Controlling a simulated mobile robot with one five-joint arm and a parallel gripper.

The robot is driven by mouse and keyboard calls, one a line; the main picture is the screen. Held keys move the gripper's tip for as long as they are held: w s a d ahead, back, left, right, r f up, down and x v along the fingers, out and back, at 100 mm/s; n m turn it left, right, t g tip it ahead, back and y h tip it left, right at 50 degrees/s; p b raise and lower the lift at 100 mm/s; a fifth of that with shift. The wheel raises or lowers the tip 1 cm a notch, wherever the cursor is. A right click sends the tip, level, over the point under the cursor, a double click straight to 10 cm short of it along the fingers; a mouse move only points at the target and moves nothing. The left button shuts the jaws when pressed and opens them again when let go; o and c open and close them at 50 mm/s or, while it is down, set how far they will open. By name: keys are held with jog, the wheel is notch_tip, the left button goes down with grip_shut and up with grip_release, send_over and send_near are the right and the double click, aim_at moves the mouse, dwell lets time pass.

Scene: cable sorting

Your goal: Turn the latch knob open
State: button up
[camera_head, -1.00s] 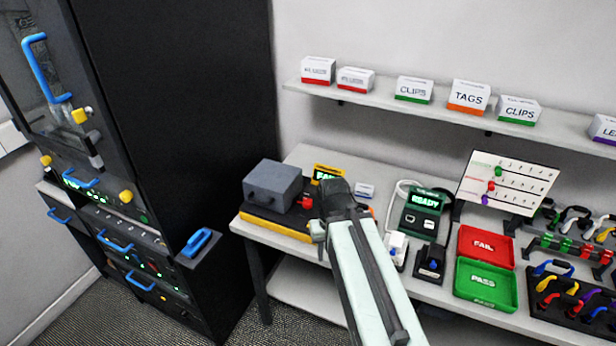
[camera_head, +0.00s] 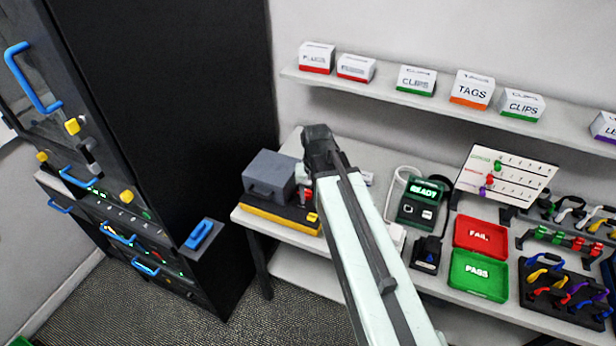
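A dark rack cabinet (camera_head: 180,80) stands at the left. Its door has a blue handle (camera_head: 30,78) and a yellow knob (camera_head: 72,126) just below it. Another yellow knob (camera_head: 42,157) is further left, and a third yellow knob (camera_head: 127,196) is lower on the front. I cannot tell which of them is the latch knob. My gripper (camera_head: 318,142) is at the end of my pale arm, over the back left of the workbench, well right of the cabinet and apart from the knobs. Its fingers are too dark and foreshortened to read.
A grey box device (camera_head: 270,174) on a yellow-edged base sits left of my gripper. The workbench (camera_head: 290,235) holds a green READY unit (camera_head: 423,203), a red tray (camera_head: 480,236) and a green tray (camera_head: 478,277). A shelf (camera_head: 375,88) with boxes hangs above. Carpet is clear before the cabinet.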

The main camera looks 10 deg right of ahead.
aim_at(307, 190)
jog(key=w+m, duration=0.5)
jog(key=w+m+g+b, duration=0.1)
jog(key=w+m, duration=0.4)
jog(key=shift+w+a+f, duration=0.1)
jog(key=shift+w+a, duration=0.05)
jog(key=shift+w, duration=0.1)
jog(key=shift+w+m, duration=0.2)
jog(key=shift+m, duration=0.5)
jog(key=f+b, duration=0.8)
jog(key=shift+s, duration=0.3)
jog(key=shift+r, duration=0.1)
grip_shut()
